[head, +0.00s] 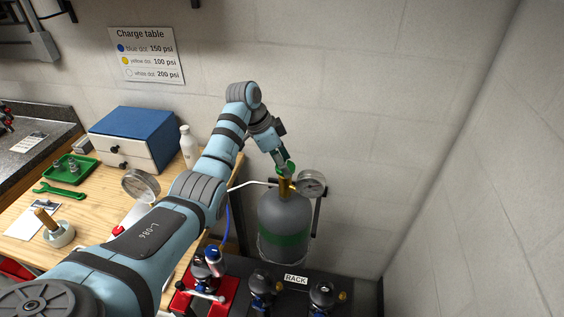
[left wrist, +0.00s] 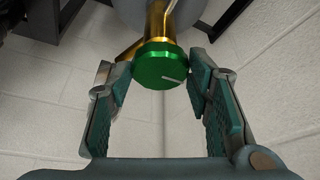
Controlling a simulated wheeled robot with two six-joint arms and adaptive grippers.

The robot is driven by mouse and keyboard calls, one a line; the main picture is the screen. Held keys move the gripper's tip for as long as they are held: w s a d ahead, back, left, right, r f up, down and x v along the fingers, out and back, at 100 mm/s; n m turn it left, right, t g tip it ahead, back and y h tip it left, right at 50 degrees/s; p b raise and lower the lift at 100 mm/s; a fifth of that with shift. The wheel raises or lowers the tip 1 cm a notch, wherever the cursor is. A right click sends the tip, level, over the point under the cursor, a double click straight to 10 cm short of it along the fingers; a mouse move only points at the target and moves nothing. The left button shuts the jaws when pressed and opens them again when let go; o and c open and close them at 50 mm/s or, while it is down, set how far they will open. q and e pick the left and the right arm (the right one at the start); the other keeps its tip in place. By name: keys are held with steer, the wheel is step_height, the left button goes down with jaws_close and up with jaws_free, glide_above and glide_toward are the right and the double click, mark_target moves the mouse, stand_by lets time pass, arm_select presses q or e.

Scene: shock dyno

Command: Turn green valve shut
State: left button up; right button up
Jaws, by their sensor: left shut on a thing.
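The green valve (left wrist: 160,65) is a round knob on a brass stem (left wrist: 160,20). A short white mark on its face points right and slightly down in the left wrist view. My left gripper (left wrist: 160,85) has a finger on each side of the knob and is shut on it. In the head view the same gripper (head: 285,165) is at the top of a grey gas cylinder (head: 283,212) with a green band. The knob is mostly hidden by the fingers there. My right gripper is not in view.
A pressure gauge (head: 312,183) sits just right of the valve, and a white hose (head: 250,184) runs left. A rack (head: 345,284) with shocks stands below. A workbench (head: 92,212) at left holds a blue drawer box (head: 132,126) and white bottle (head: 188,147). Walls close behind and right.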

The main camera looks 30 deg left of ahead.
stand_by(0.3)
arm_select(q)
steer(key=o, duration=1.2)
steer(key=shift+r, duration=0.1)
steer(key=v, duration=0.7)
steer(key=shift+r, duration=0.15)
